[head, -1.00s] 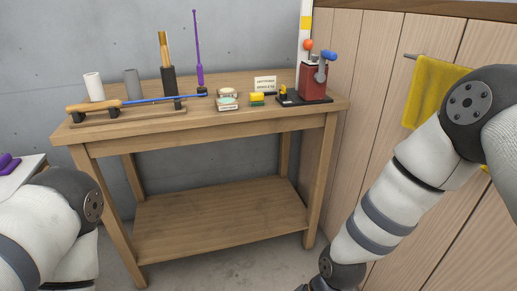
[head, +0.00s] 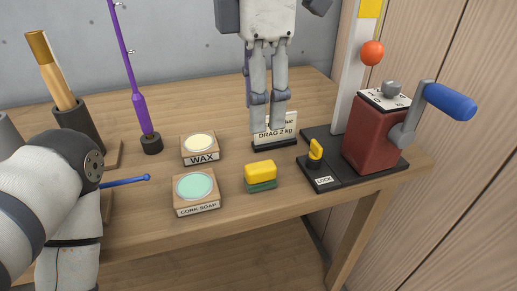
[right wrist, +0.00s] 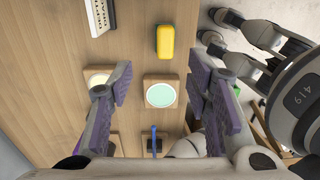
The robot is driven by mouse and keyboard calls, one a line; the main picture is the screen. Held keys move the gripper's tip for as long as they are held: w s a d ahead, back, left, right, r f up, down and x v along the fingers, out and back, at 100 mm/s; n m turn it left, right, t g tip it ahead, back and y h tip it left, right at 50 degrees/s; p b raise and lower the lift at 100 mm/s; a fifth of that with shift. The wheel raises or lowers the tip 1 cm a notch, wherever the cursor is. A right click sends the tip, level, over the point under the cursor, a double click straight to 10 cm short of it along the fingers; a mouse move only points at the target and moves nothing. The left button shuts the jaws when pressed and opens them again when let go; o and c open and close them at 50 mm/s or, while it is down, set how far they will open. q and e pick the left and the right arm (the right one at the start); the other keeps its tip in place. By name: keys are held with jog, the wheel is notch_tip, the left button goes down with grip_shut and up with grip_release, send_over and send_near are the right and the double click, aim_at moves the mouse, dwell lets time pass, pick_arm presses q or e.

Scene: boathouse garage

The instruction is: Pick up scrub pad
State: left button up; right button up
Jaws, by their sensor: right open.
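The scrub pad (head: 260,173) is a yellow block on a dark green base, lying on the wooden bench near its front edge. It also shows in the right wrist view (right wrist: 165,42), beyond the fingertips. My right gripper (head: 268,127) hangs down above the back of the bench, behind the pad in the head view. It is open and empty, apart from the pad. In the right wrist view its purple-padded fingers stand either side of the cork soap. My left arm comes in at the left, with its gripper out of view.
The cork soap (head: 197,190) and wax (head: 200,148) stand left of the pad. A lock base with a yellow knob (head: 315,153) and a red crank box (head: 374,139) stand right. A drag sign (head: 283,130) is behind. The bench front (head: 225,224) is bare.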

aim_at(260, 165)
jog(key=f, duration=1.1)
jog(key=shift+s+d, duration=0.1)
jog(key=shift+s, duration=0.3)
grip_shut()
